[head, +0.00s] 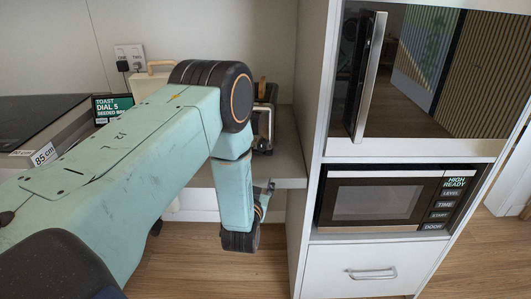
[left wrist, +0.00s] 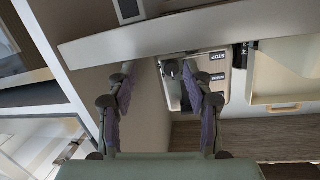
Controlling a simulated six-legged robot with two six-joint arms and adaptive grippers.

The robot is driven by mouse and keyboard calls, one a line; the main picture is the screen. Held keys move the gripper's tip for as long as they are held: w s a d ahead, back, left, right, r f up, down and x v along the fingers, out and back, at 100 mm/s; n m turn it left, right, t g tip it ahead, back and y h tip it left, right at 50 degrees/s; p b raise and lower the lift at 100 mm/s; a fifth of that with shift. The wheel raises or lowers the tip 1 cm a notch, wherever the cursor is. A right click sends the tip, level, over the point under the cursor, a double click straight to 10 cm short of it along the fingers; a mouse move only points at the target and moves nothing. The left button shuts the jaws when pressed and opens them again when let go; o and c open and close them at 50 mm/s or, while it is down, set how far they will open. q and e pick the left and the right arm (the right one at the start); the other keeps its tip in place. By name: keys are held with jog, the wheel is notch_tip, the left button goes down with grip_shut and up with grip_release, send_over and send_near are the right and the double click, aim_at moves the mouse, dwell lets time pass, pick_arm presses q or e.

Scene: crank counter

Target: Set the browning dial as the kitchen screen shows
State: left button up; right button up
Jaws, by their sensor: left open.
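The kitchen screen (head: 113,106) stands on the counter at the left of the head view and reads "TOAST DIAL 5", with a line about seeded bread below. The toaster (head: 266,115) is mostly hidden behind my left arm. In the left wrist view its panel (left wrist: 209,91) shows a STOP label and several buttons. A dark round knob (left wrist: 171,69), apparently the browning dial, lies beyond my fingers; its setting is too small to read. My left gripper (left wrist: 157,80) is open and empty, apart from the knob. Its fingers are mostly hidden in the head view.
A cabinet with a microwave (head: 375,201) and an oven above stands right of the toaster. A cream container (head: 150,82) stands behind my arm, near a wall socket (head: 130,57). The counter edge (head: 290,183) is close to my wrist. Floor below is clear.

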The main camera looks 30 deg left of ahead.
aim_at(262, 147)
pick_arm(q)
jog(key=shift+t+y, duration=0.6)
jog(key=shift+y, duration=0.1)
jog(key=w+a+r, duration=0.1)
jog(key=w, duration=0.1)
jog(key=w+a+r, duration=0.1)
jog(key=w+a, duration=0.1)
jog(key=w, duration=0.1)
jog(key=w+a+r, duration=0.1)
jog(key=w, duration=0.2)
jog(key=shift+w+a+r+b, duration=0.2)
jog(key=shift+a+r+b, duration=0.05)
jog(key=shift+r+b, duration=0.1)
jog(key=shift+w+a+r+n, duration=0.1)
jog(key=shift+w+a+n, duration=0.25)
jog(key=shift+w, duration=0.1)
jog(key=shift+d, duration=0.1)
jog(key=shift+c, duration=0.2)
jog(key=c, duration=0.3)
grip_shut()
